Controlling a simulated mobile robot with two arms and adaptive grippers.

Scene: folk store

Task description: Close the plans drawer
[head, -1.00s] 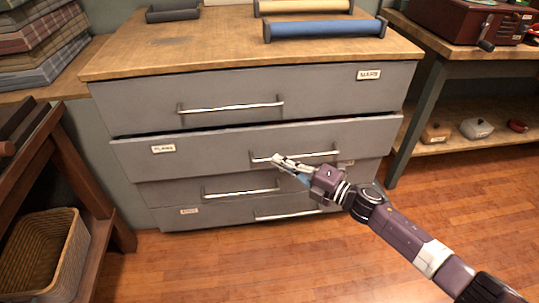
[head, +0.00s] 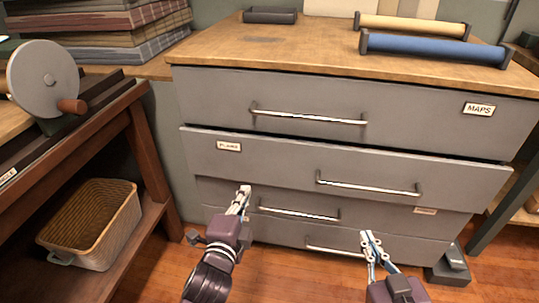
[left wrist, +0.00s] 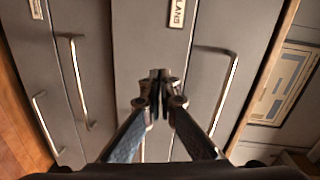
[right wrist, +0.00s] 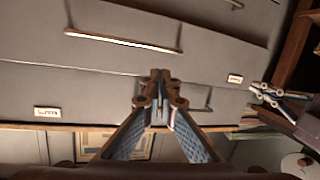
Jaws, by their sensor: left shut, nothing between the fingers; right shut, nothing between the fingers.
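The plans drawer (head: 270,158) is the second from the top in a grey cabinet and stands slightly out past its neighbours, with a dark gap above it. Its PLANS label (head: 229,146) is at the left and its bar handle (head: 368,188) right of centre. My left gripper (head: 243,192) is shut and empty, in front of the drawer's lower left part. In the left wrist view its fingertips (left wrist: 160,76) cover part of the grey fronts below the label (left wrist: 177,12). My right gripper (head: 370,238) is shut and empty, below the handle; contact with any front cannot be told.
The maps drawer (head: 320,105) above looks shut. Blue and yellow rolls (head: 435,49) lie on the cabinet's wooden top (head: 290,50). At left, a wooden stand (head: 135,150) holds a wicker basket (head: 92,225). Wooden floor (head: 275,265) is open in front.

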